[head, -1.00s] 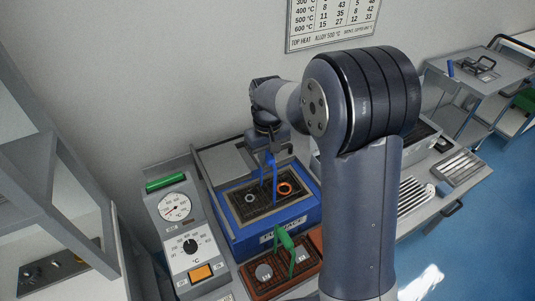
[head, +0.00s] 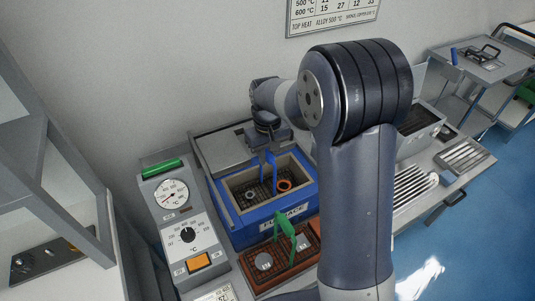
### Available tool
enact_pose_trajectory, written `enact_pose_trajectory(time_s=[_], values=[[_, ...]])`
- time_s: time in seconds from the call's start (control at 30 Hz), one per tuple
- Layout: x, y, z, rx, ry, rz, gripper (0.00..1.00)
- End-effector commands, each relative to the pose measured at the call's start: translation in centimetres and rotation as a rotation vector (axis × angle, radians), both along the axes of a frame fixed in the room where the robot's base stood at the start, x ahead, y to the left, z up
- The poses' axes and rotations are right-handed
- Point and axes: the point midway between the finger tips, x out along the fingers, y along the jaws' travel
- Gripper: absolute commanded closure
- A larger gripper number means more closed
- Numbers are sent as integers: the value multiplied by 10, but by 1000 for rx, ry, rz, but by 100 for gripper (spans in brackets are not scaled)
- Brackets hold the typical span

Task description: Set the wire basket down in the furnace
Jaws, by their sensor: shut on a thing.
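The blue furnace (head: 245,236), labelled FURNACE, is open at the top. The dark wire basket (head: 268,190) is inside its chamber, below the rim. A grey ring (head: 250,194) and an orange ring (head: 284,185) lie in the basket. Its blue handle (head: 268,167) stands up out of the furnace opening. My gripper (head: 269,150) is above the rear of the opening, shut on that handle. The fingertips are small and partly hidden. I cannot tell whether the basket touches the chamber floor.
A control panel with a gauge (head: 171,195), a dial (head: 188,235) and an orange button (head: 199,261) stands left of the furnace. Metal trays and a grey bin are at right.

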Motion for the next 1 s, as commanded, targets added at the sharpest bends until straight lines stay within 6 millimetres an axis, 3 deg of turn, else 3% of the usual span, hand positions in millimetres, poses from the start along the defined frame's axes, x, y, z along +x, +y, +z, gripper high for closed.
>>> enact_pose_trajectory(time_s=[0.23,0.27,0.57,0.83,1.0], values=[[0,0,-5,1,-2,0,100],[0,0,-4,1,-2,0,79],[0,0,-4,0,0,0,55],[0,0,-3,0,1,0,55],[1,0,20,1,-4,0,55]])
